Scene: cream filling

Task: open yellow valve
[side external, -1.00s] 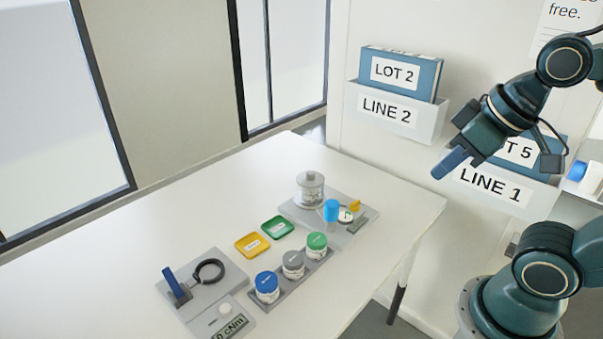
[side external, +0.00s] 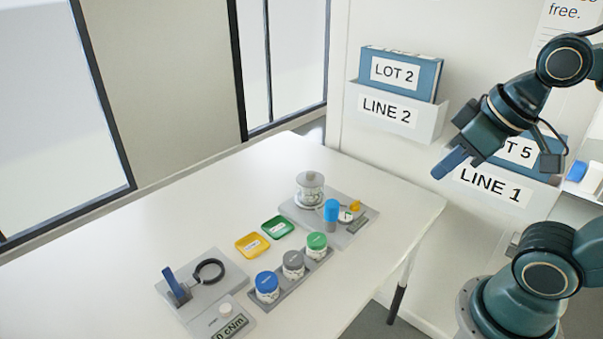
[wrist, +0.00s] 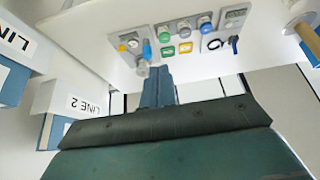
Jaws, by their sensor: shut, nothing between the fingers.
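The yellow valve (side external: 355,205) is a small yellow handle on the grey filling base at the right of the white table. It also shows in the wrist view as a small yellow spot (wrist: 122,47). A blue-topped cylinder (side external: 331,209) stands beside it, and a clear lidded vessel (side external: 310,188) stands behind. My gripper (side external: 449,163) is raised in the air to the right of the table, in front of the wall holders and well apart from the valve. Its blue fingers are shut and empty. In the wrist view the fingers (wrist: 158,88) are together.
Blue, grey and green-lidded jars (side external: 293,264) stand in a rack at the table's front. Yellow (side external: 253,245) and green (side external: 277,227) trays lie behind them. A clamp fixture with black ring (side external: 208,270) is at left. The LINE 1 holder (side external: 491,189) is close behind my gripper. The table's left is clear.

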